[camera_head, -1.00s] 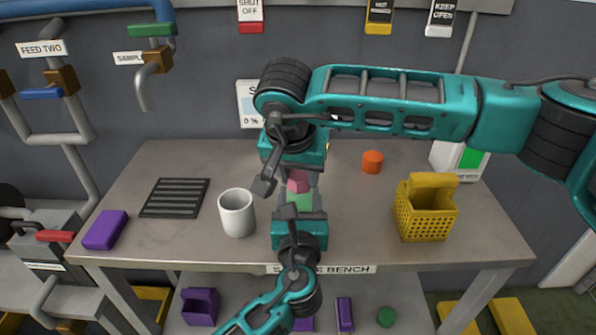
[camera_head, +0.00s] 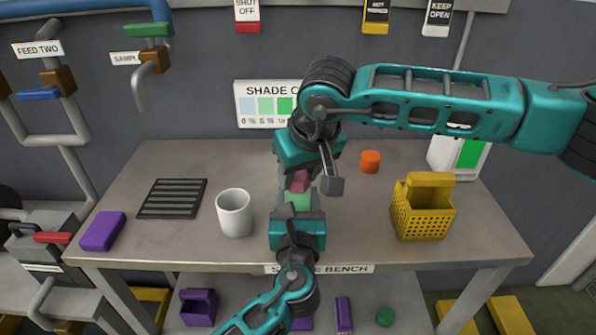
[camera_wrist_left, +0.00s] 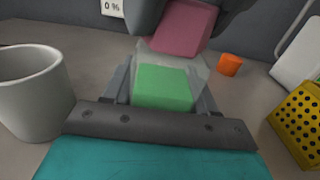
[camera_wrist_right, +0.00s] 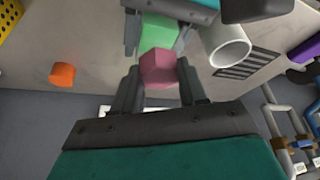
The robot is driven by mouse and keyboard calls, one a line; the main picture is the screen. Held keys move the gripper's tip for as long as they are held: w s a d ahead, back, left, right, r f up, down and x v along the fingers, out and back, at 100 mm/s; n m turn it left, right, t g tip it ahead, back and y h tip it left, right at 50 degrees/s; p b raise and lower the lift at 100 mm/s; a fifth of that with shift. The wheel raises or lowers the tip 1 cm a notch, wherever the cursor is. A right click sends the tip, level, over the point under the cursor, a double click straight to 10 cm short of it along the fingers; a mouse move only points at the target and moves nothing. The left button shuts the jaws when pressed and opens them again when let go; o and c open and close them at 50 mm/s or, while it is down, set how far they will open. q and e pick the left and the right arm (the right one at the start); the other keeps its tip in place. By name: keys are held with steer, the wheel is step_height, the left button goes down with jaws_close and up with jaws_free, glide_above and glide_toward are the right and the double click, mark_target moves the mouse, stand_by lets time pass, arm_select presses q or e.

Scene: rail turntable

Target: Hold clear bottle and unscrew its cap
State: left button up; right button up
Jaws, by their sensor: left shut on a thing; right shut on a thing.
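The clear bottle (camera_head: 298,201) with green contents stands over the front middle of the bench; its clear upper part and green fill show in the left wrist view (camera_wrist_left: 163,86). My left gripper (camera_head: 297,208) is shut around its body from the front. The pink cap (camera_head: 299,182) is at the bottle's top, between the fingers of my right gripper (camera_head: 298,177), which is shut on it from above. The cap also shows in the right wrist view (camera_wrist_right: 158,69). In the left wrist view it looks tilted; whether it still touches the bottle's neck is unclear.
A white cup (camera_head: 234,213) stands close left of the bottle. A black grate (camera_head: 172,199) and purple block (camera_head: 102,231) lie farther left. An orange cylinder (camera_head: 370,161) and yellow perforated basket (camera_head: 422,211) stand right. A shade chart (camera_head: 262,104) hangs behind.

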steer(key=shift+n, duration=0.3)
steer(key=o, duration=1.3)
steer(key=shift+o, duration=0.2)
steer(key=shift+r, duration=2)
